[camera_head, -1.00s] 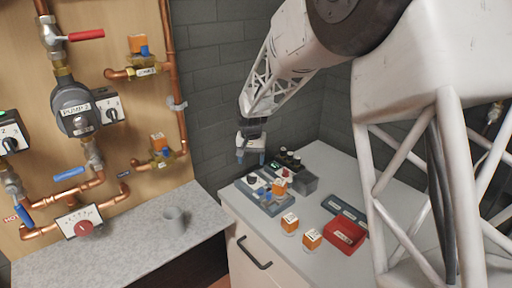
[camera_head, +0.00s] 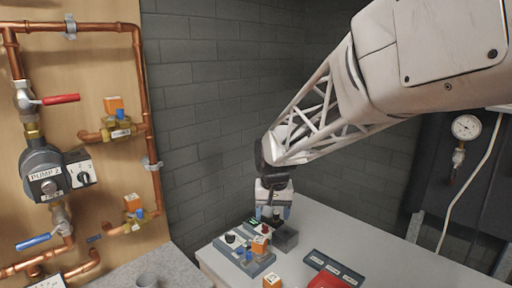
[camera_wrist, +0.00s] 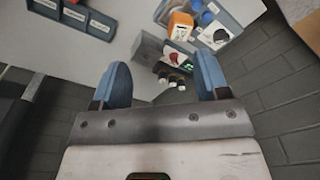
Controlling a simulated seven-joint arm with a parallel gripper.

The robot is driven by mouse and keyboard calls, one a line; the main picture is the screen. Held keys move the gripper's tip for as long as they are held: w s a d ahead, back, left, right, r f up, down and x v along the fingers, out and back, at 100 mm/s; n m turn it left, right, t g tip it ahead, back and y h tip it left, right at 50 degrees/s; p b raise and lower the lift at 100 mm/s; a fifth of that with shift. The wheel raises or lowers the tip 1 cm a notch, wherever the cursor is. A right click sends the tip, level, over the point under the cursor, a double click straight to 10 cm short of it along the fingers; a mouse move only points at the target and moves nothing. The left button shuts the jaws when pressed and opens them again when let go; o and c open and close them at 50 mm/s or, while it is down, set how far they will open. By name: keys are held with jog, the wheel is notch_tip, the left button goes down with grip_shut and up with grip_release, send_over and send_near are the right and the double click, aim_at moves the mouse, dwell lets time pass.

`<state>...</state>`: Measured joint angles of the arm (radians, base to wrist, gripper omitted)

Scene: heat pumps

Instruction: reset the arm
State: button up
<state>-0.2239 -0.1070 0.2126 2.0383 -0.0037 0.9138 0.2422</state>
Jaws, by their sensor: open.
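My gripper (camera_head: 273,213) hangs above the back of the grey worktop (camera_head: 345,250) in the head view, close to a test station (camera_head: 243,256). In the wrist view, my gripper (camera_wrist: 160,82) shows two blue fingers spread apart with nothing held between them. I cannot tell the exact height of the fingers over the worktop.
An orange-topped part (camera_head: 260,245) sits on the station, and another (camera_head: 272,281) stands in front. A labelled tray (camera_head: 334,265) and a red bin (camera_head: 327,280) lie to the right. A copper-piped board (camera_head: 75,130) stands left; a brick wall (camera_head: 225,90) is behind. A pressure gauge (camera_head: 466,127) hangs right.

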jog(key=s+d, duration=0.4)
jog(key=s, duration=0.6)
jog(key=s+d+r+t, duration=0.1)
jog(key=s+d, duration=0.4)
jog(key=s, duration=0.5)
jog(key=s+d+r, duration=0.1)
jog(key=s+d, duration=0.4)
jog(key=s, duration=0.5)
jog(key=shift+s+t, duration=0.2)
jog(key=shift+t, duration=0.1)
jog(key=shift+r, duration=0.1)
